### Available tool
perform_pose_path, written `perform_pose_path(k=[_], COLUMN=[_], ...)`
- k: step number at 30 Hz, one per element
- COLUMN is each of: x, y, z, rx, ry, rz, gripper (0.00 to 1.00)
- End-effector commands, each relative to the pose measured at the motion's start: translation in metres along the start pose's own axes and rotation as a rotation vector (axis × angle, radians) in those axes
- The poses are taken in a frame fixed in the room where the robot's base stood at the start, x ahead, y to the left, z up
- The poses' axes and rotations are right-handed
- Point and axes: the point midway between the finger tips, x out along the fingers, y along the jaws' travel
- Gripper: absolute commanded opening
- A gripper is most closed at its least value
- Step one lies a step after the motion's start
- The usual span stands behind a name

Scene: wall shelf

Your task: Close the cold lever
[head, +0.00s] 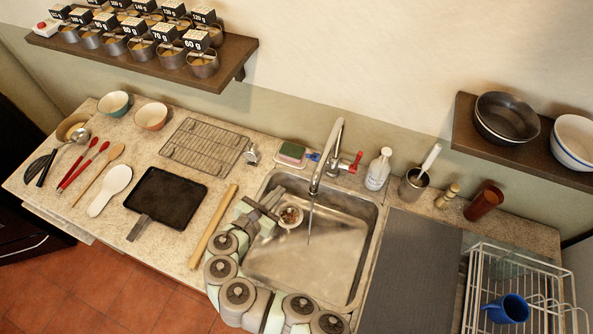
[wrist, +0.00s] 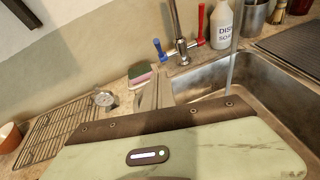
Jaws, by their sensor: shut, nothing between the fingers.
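The blue cold lever (head: 313,157) is on the left side of the faucet (head: 331,150); in the wrist view it (wrist: 158,48) points up and left. The red lever (head: 356,162) is on the right side, and it stands upright in the wrist view (wrist: 201,24). A thin stream of water (head: 309,222) runs from the spout into the sink. My gripper (head: 270,197) is shut and empty over the sink's left back corner, in front of and left of the blue lever, apart from it. The gripper's fingers (wrist: 155,92) also show in the wrist view.
A sponge (head: 292,152) lies left of the faucet, and a soap bottle (head: 378,170) stands right of it. A small bowl (head: 290,217) with bits in it is in the sink (head: 372,225). A wire rack (head: 205,145) and a timer (head: 252,154) are on the left counter.

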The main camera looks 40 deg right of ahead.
Motion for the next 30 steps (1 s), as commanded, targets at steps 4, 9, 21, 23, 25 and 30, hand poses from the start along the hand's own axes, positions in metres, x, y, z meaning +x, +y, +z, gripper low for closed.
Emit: perform_pose_path(k=[4,9,21,23,25,30], x=[0.014,0.044,0.104,0.11,0.116,0.125], y=[-0.001,-0.002,-0.001,-0.001,0.0,-0.001], z=[0.002,0.002,0.007,0.015,0.021,0.027], rx=[-0.001,-0.001,0.002,0.003,0.003,0.0], ry=[-0.002,-0.001,0.0,0.0,0.001,0.001], rz=[-0.006,-0.006,-0.005,-0.004,0.0,-0.001], gripper=[0.0,0.0,0.0,0.0,0.0,0.0])
